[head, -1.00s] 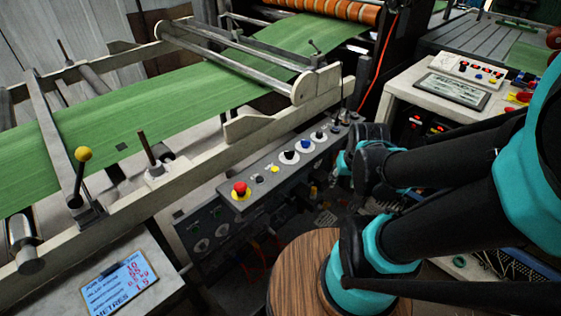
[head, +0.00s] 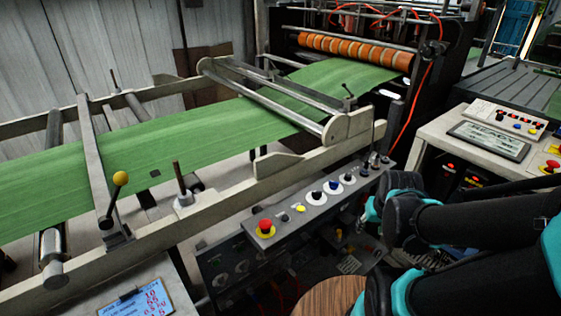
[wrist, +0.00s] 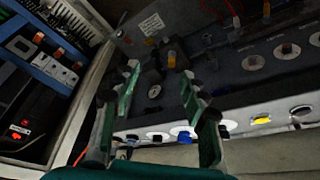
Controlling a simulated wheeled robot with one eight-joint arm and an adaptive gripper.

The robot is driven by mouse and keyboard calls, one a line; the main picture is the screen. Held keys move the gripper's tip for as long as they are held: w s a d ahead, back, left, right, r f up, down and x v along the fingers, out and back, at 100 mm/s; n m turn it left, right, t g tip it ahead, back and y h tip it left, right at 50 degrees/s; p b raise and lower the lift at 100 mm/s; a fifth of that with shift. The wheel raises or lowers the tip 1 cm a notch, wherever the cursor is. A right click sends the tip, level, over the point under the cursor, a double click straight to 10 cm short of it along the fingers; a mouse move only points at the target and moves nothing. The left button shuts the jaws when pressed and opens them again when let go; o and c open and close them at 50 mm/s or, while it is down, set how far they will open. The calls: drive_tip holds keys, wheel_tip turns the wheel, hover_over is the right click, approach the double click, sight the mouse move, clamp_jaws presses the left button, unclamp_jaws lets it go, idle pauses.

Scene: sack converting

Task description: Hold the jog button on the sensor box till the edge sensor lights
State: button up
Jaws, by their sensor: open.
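A grey control box (head: 325,203) runs along the near side of the machine frame. It carries a red mushroom button (head: 265,226), a yellow button (head: 300,209), a blue button (head: 334,185) and black knobs on white discs. Labels are unreadable, so I cannot tell which is the jog button. My gripper (head: 369,208) is open, just right of the box's far end. In the wrist view its spread fingers (wrist: 163,100) frame empty space, with the blue button (wrist: 185,137) beyond. No touch shows. I cannot identify the edge sensor or its light.
The green web (head: 225,127) runs over rollers behind the box. A yellow-knobbed lever (head: 120,178) and an upright rod (head: 178,178) stand on the frame. A console (head: 490,140) is at the right. A round wooden top (head: 330,296) lies below my arm.

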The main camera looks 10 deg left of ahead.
idle(0.5)
clamp_jaws()
idle(1.3)
